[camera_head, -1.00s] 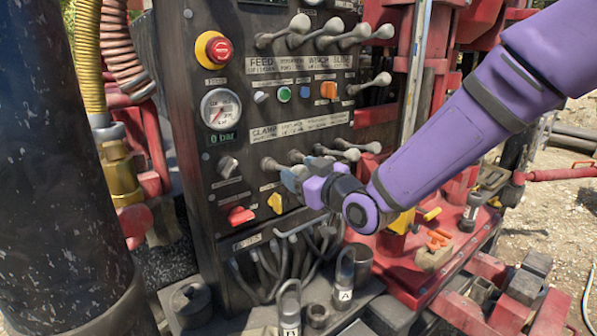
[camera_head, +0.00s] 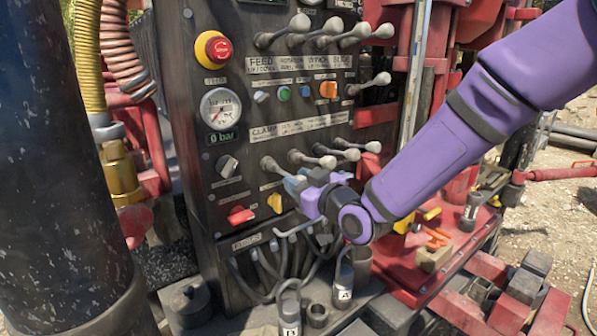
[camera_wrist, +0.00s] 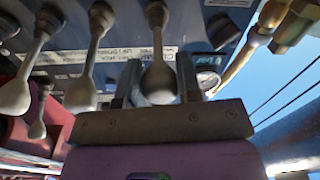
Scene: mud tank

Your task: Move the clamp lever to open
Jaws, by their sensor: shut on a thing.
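The clamp lever (camera_head: 268,163) is the leftmost lever of the lower row on the dark control panel, by the CLAMP label. Its metal shaft shows at the panel; its outer end is hidden behind my gripper in the head view. My gripper (camera_head: 292,184) is at that lever, low in front of the panel. In the wrist view the lever's rounded knob (camera_wrist: 158,84) sits between the two fingers of my gripper (camera_wrist: 158,92), which are shut on it.
Other levers (camera_head: 326,157) of the same row stand close to the right, their knobs near my gripper. A pressure gauge (camera_head: 221,108) above has a readout of 0 bar. Hoses and cup-like holders (camera_head: 317,314) stand underneath.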

